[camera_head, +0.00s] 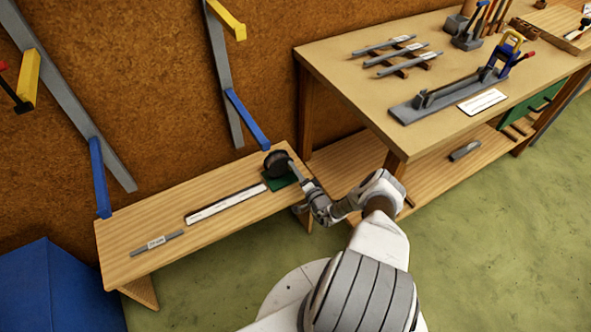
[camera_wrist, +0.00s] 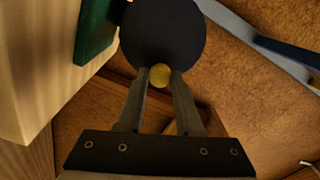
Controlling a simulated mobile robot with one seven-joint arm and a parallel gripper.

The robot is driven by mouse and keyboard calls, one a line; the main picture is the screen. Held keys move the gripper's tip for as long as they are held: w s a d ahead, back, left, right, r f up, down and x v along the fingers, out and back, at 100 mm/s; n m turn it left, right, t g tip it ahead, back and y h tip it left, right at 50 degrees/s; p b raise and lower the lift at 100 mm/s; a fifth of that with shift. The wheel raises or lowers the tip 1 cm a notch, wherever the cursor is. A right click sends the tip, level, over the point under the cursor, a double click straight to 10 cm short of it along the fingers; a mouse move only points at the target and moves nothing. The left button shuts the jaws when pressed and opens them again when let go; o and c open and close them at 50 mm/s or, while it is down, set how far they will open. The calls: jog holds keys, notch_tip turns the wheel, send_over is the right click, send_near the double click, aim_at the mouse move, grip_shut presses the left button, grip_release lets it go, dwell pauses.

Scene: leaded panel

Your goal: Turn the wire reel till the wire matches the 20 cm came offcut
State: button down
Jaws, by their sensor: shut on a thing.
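The dark round wire reel (camera_head: 276,162) stands on a green base (camera_head: 281,183) at the right end of a low wooden bench. In the wrist view the reel's dark disc (camera_wrist: 163,32) fills the top middle. My gripper (camera_wrist: 160,76) is shut on a small yellow knob (camera_wrist: 160,75) at the disc's lower edge. A long pale strip (camera_head: 225,204) with a dark line along it runs left from the base; I cannot tell the wire's end on it. A short grey came offcut (camera_head: 157,243) with a white label lies apart, at the bench's left.
The low bench (camera_head: 130,229) stands against a brown wall with blue and yellow brackets. A taller workbench (camera_head: 340,56) at right carries grey strips, a blue-handled tool and a label card. A blue box (camera_head: 55,290) is at lower left.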

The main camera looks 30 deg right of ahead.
jog(key=shift+a, duration=0.1)
jog(key=c, duration=0.6)
grip_release()
jog(key=s+p, duration=0.2)
jog(key=s, duration=1.5)
jog(key=shift+s+d, duration=0.2)
jog(key=shift+d, duration=0.15)
